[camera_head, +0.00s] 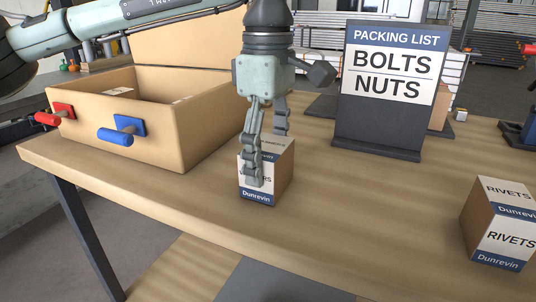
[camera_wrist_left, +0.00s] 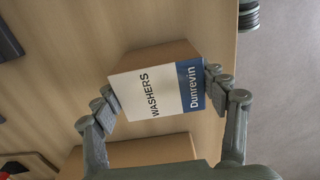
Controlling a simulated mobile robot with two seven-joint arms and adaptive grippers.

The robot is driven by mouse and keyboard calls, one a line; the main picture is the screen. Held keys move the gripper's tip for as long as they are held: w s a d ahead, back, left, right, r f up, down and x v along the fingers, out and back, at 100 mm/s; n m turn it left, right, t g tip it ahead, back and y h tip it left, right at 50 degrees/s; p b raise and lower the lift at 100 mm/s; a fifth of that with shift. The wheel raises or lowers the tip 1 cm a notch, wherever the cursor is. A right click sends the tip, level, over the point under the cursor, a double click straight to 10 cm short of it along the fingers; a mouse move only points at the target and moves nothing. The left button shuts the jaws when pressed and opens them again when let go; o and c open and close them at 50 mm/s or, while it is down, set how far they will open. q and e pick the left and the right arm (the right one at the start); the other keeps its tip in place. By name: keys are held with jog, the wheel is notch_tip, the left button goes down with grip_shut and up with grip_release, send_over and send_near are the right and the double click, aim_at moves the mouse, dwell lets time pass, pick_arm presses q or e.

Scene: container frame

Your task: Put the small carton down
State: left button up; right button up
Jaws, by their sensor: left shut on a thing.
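A small carton labelled WASHERS and Dunrevin (camera_head: 257,195) is upright at the middle of the wooden table. My left gripper (camera_head: 267,158) points down and is shut on it, with one finger across its front label and the other behind. In the left wrist view the carton (camera_wrist_left: 158,88) is between the two fingertips (camera_wrist_left: 160,90), which press on opposite sides. I cannot tell for sure whether its base touches the table. My right gripper is not in view.
A large open wooden box (camera_head: 165,141) with red and blue handles stands at the left. A PACKING LIST sign (camera_head: 378,130) reading BOLTS and NUTS stands behind right. A RIVETS carton (camera_head: 490,230) is at the right. The table (camera_head: 350,210) between the cartons is clear.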

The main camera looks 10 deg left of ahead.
aim_at(268, 145)
pick_arm(q)
jog(key=shift+f, duration=0.1)
jog(key=o, duration=1.4)
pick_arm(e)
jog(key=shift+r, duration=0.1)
pick_arm(q)
jog(key=shift+r, duration=0.25)
notch_tip(268, 145, up, 10)
jog(key=shift+r+p, duration=0.25)
jog(key=shift+p, duration=0.15)
jog(key=shift+r, duration=0.65)
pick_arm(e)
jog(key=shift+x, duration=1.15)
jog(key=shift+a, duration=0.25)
